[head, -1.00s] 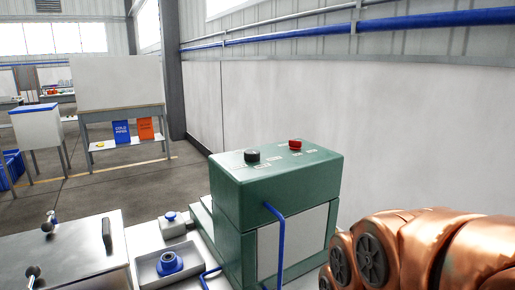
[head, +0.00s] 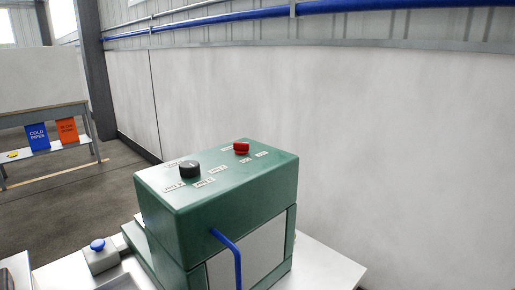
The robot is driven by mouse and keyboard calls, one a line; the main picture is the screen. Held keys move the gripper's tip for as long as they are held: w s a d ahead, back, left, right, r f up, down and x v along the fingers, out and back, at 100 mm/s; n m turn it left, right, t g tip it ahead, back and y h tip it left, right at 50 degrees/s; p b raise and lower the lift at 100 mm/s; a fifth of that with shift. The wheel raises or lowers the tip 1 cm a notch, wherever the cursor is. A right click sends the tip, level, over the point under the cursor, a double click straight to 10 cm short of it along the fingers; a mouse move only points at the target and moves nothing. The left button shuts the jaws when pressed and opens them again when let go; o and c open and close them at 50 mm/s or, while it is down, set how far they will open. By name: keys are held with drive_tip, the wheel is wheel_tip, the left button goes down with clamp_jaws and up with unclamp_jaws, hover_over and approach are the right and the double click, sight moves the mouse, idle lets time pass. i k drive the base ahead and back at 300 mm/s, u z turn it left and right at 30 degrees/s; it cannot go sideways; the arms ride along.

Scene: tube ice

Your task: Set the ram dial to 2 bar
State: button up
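A green machine box (head: 225,205) stands on a light table, with a grey panel on its front face. On its top sit a black dial (head: 189,169) and, further back to the right, a red knob (head: 241,147). Small white labels (head: 205,183) lie around the black dial; I cannot read the bar values clearly or tell where the dial points. Which knob is the ram dial is not certain from this view. My gripper is not in view.
A blue pipe handle (head: 229,252) rises at the box's front. A small box with a blue button (head: 98,245) stands to its left. A grey wall is behind. A shelf with blue and orange signs (head: 52,135) stands far left.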

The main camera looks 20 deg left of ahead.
sight(188, 168)
drive_tip(key=z, duration=0.15)
drive_tip(key=i, duration=0.6)
drive_tip(key=u, duration=2.55)
